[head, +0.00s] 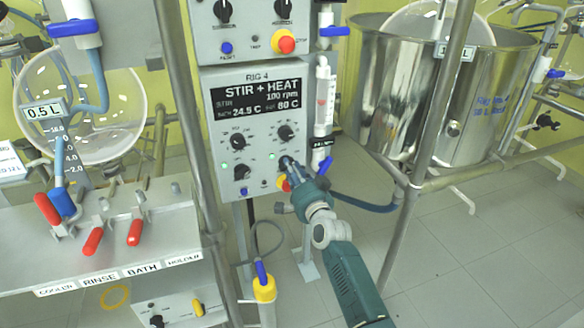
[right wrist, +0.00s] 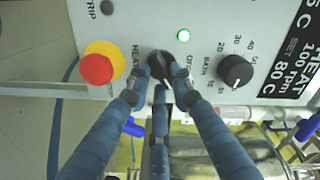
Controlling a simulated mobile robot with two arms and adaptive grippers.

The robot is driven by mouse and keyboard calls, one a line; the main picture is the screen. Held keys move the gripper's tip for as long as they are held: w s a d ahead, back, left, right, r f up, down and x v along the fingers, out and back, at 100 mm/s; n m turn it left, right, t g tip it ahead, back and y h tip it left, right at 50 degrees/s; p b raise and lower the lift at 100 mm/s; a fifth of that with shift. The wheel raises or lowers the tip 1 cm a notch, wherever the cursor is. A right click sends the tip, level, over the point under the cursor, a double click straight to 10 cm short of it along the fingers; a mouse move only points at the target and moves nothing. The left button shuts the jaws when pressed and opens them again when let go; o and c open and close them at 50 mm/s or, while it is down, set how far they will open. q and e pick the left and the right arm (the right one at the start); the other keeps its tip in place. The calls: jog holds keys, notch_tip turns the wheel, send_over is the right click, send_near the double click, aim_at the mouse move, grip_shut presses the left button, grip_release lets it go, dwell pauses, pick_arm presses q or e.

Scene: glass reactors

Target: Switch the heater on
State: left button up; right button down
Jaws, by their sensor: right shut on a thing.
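The Rig 4 control box (head: 212,130) hangs on the frame in the middle of the head view, its display (head: 256,98) reading STIR + HEAT, 100 rpm. My right gripper (head: 287,168) is at its lower right corner. In the right wrist view the fingers of my right gripper (right wrist: 158,85) are closed around the black heater knob (right wrist: 160,64), beside the word HEAT. The fingers partly cover the knob, and its exact pointer direction is hard to tell. My left gripper is not in view.
A red and yellow stop button (right wrist: 98,67) sits close beside the heater knob. The BATH knob (right wrist: 236,71) is on its other side. Steel vessels (head: 490,95) stand to the right, and a bench with red-handled clamps (head: 93,241) to the left.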

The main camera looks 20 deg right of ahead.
jog(key=shift+m, duration=0.3)
jog(key=c, duration=1.5)
grip_release()
jog(key=s, duration=1.2)
jog(key=shift+d, duration=0.2)
jog(key=shift+f, duration=0.1)
